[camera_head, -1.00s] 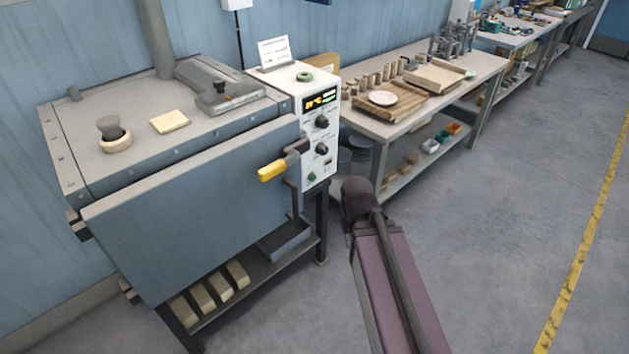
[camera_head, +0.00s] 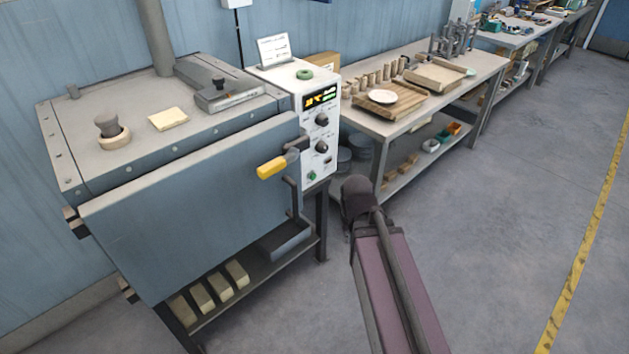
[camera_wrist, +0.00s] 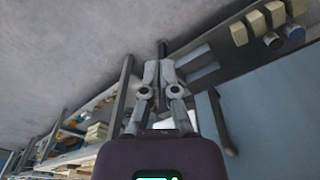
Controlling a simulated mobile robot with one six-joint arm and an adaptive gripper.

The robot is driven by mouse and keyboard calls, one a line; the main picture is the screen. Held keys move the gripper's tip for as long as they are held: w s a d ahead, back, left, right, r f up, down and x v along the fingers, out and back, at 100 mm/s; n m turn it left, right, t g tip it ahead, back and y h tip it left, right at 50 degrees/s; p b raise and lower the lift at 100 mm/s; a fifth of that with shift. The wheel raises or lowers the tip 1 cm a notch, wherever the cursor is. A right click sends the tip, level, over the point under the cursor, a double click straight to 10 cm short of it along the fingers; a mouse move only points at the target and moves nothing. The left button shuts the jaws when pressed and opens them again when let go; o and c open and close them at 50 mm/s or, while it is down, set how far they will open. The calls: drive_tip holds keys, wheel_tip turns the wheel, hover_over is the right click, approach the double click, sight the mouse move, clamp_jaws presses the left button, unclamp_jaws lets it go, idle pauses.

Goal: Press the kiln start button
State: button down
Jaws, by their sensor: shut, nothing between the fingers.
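The kiln (camera_head: 190,205) is a blue-grey box at the left in the head view, its door shut. Its white control panel (camera_head: 315,161) on the right side carries a lit display (camera_head: 321,98), two dark knobs and a small green button (camera_head: 312,176) near the bottom. My gripper (camera_wrist: 162,55) shows in the wrist view, its grey fingers together and empty. In the head view my arm rises right of the kiln and its gripper is hidden. In the wrist view, the green button cannot be made out, and no contact with it shows.
A yellow-tipped door handle (camera_head: 277,167) sticks out beside the panel. Pale bricks (camera_head: 220,288) lie on the shelf below the kiln. A workbench (camera_head: 470,75) with pottery stands behind, to the right. The floor (camera_head: 510,230) at the right is clear.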

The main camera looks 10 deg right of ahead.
sight(313, 176)
drive_tip(key=w+f+m+t+b, duration=0.1)
drive_tip(key=w+f+t+b, duration=0.3)
drive_tip(key=w+t+b, duration=0.3)
drive_tip(key=w+d+f+m+t+b, duration=0.1)
drive_tip(key=w+f+t+b, duration=0.4)
drive_tip(key=w+b, duration=0.9)
drive_tip(key=w+d+f+m+t+b, duration=0.1)
drive_tip(key=w+f+t+b, duration=0.4)
drive_tip(key=w+t+b, duration=0.5)
drive_tip(key=b, duration=0.9)
drive_tip(key=shift+w+d+f+t+h+b, duration=0.15)
drive_tip(key=shift+w+d+t+h+b, duration=0.05)
drive_tip(key=shift+w+t+h+b, duration=0.2)
drive_tip(key=shift+s, duration=0.1)
drive_tip(key=w+a, duration=0.5)
drive_tip(key=w, duration=0.2)
drive_tip(key=shift+w+a, duration=0.15)
idle(1.1)
drive_tip(key=shift+w+a, duration=0.2)
drive_tip(key=shift+w, duration=0.05)
